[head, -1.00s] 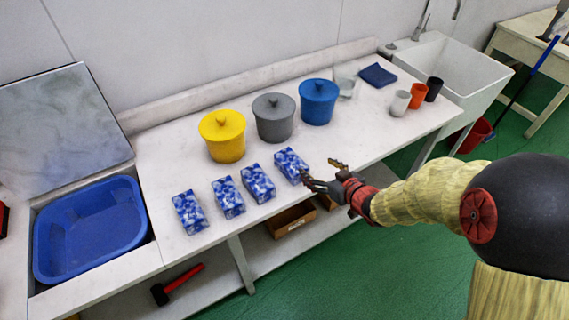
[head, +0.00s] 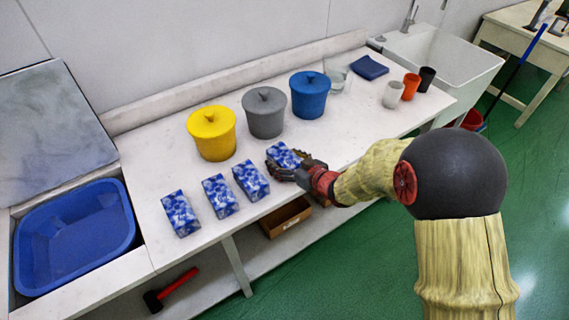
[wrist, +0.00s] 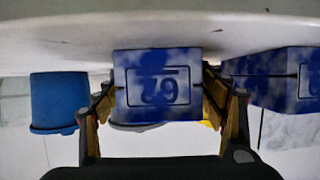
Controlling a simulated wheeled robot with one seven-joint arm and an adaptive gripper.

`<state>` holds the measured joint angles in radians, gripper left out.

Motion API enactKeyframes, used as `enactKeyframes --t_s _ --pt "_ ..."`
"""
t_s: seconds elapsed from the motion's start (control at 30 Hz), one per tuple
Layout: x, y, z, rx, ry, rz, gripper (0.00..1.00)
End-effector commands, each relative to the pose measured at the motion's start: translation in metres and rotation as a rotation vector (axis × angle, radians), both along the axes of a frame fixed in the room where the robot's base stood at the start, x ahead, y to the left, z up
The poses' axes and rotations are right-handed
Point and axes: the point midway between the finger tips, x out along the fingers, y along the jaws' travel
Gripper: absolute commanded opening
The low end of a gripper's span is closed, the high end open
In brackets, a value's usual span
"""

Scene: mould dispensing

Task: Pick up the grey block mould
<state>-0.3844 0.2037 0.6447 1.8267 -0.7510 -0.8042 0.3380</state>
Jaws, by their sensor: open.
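Several blue-and-white patterned blocks stand in a row along the front of the white worktop; none looks grey. The rightmost block (head: 283,154) is at my gripper (head: 284,170), which partly hides it. In the wrist view this block (wrist: 157,84) shows a face with a dark outlined mark like digits, upside down. My open gripper (wrist: 158,95) has one finger on each side of it; whether they touch it I cannot tell. The neighbouring block (head: 251,180) shows at the right of the wrist view (wrist: 285,75).
Yellow (head: 211,135), grey (head: 264,115) and blue (head: 309,97) lidded pots stand behind the blocks. Cups (head: 410,87) and a folded blue cloth (head: 369,67) lie further right, by a sink (head: 450,65). A blue basin (head: 75,235) is at the left.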

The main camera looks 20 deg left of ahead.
Motion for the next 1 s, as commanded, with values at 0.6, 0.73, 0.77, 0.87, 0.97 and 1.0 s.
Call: enactKeyframes --t_s 0.6,0.73,0.77,0.87,0.97,1.0 --pt "-0.0001 -0.0006 0.0009 0.000 0.000 -0.001 0.46" --pt "-0.0001 -0.0006 0.0008 0.000 0.000 -0.001 0.38" --pt "-0.0001 -0.0006 0.0008 0.000 0.000 -0.001 0.37" --pt "-0.0001 -0.0007 0.0008 0.000 0.000 -0.001 0.31" --pt "-0.0001 -0.0007 0.0008 0.000 0.000 -0.001 0.25" --pt "-0.0001 -0.0007 0.0008 0.000 0.000 -0.001 0.23"
